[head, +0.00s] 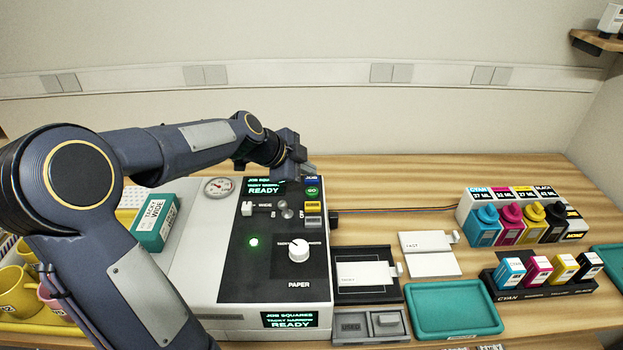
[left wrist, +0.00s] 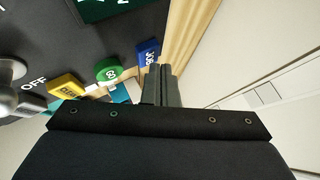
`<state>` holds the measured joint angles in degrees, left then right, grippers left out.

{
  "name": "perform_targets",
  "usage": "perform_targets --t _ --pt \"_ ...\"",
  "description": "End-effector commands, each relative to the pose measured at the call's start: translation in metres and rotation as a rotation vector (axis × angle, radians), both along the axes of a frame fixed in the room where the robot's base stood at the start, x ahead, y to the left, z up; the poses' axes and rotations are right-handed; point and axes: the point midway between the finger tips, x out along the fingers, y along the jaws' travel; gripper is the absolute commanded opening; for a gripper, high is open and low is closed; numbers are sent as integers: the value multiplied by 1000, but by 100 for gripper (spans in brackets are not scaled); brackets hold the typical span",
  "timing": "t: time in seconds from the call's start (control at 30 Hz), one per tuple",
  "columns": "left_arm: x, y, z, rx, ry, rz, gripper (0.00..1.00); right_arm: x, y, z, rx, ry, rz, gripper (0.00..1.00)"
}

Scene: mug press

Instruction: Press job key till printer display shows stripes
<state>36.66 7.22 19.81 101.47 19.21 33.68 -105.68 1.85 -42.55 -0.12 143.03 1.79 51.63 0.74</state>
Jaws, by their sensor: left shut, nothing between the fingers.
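The printer (head: 200,275) stands at the middle left with a black top panel. Its front display (head: 290,320) reads "JOB SQUARES, TACKY NARROW, READY" in green. The top display (head: 263,187) reads the same, partly covered by my arm. The blue job key (head: 312,181) is at the panel's far right corner; it also shows in the left wrist view (left wrist: 148,53). My left gripper (head: 306,169) is shut and empty, its fingertips (left wrist: 160,72) close beside the job key. I cannot tell whether they touch it. My right gripper is out of view.
A green GO key (head: 312,191) and yellow key (head: 312,206) sit just nearer than the job key. A paper dial (head: 299,250) and gauge (head: 218,187) are on the printer. Ink bottles (head: 510,228), cartridges (head: 537,270) and a teal tray (head: 453,309) stand right; yellow mugs (head: 17,293) left.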

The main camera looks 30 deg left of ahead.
Motion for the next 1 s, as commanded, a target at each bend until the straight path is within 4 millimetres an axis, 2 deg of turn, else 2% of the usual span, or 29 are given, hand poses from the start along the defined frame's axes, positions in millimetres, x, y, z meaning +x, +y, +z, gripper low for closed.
perform_targets --t 1.0 --pt "0 0 -7 1 0 -1 0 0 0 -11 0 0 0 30"
